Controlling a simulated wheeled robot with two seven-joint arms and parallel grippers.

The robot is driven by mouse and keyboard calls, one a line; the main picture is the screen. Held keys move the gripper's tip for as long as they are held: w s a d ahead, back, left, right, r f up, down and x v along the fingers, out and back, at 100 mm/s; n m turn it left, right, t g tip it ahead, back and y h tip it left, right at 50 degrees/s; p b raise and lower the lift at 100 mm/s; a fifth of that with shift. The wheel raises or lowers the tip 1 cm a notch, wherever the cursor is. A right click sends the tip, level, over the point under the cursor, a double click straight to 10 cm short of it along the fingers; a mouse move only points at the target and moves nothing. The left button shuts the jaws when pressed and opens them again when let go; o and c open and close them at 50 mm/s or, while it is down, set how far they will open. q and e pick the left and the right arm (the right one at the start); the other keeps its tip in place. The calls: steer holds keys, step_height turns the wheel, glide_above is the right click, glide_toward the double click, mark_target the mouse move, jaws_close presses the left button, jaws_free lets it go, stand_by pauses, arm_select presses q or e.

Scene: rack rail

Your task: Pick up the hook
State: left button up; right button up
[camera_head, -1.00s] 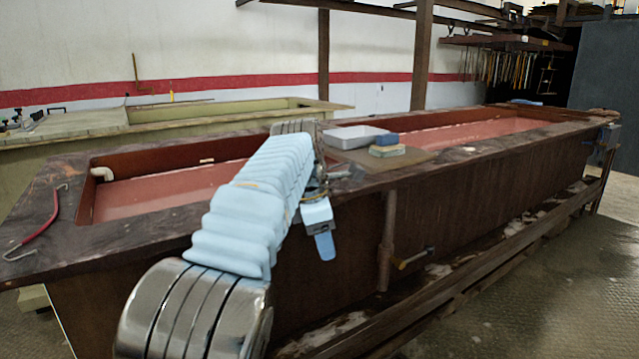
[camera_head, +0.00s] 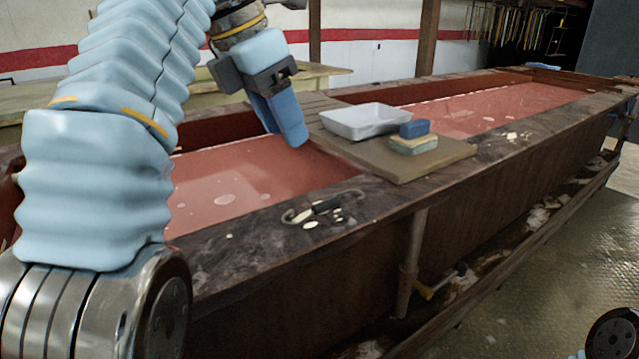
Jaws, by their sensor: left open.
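A small hook (camera_head: 322,208) with a dark handle and a curved metal end lies on the dark stone rim of the long tank, in the head view. My left gripper (camera_head: 287,120) hangs above the red liquid, up and to the left of the hook, and is apart from it. Its blue fingers point down and overlap in this view; nothing shows between them. My right gripper is not in view; only a dark round part of my own body shows in the bottom right corner.
The tank (camera_head: 235,248) holds red liquid in two basins. A board (camera_head: 445,158) between them carries a white tray (camera_head: 365,122) and blue and greenish sponges (camera_head: 414,143). Pale spots lie on the rim around the hook. A pipe (camera_head: 411,262) runs down the front side.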

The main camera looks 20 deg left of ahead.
arm_select(q)
steer(key=b, duration=0.3)
glide_toward(325, 203)
steer(key=shift+w+a+f, duration=0.15)
steer(key=shift+w+f, duration=0.05)
steer(key=shift+f, duration=0.25)
steer(key=shift+w+a+f, duration=0.1)
steer(key=shift+w+f, duration=0.15)
steer(key=shift+f, duration=0.2)
steer(key=x, duration=0.3)
steer(key=d+b+x, duration=0.1)
steer(key=x, duration=0.2)
steer(key=shift+s, duration=0.1)
jaws_close()
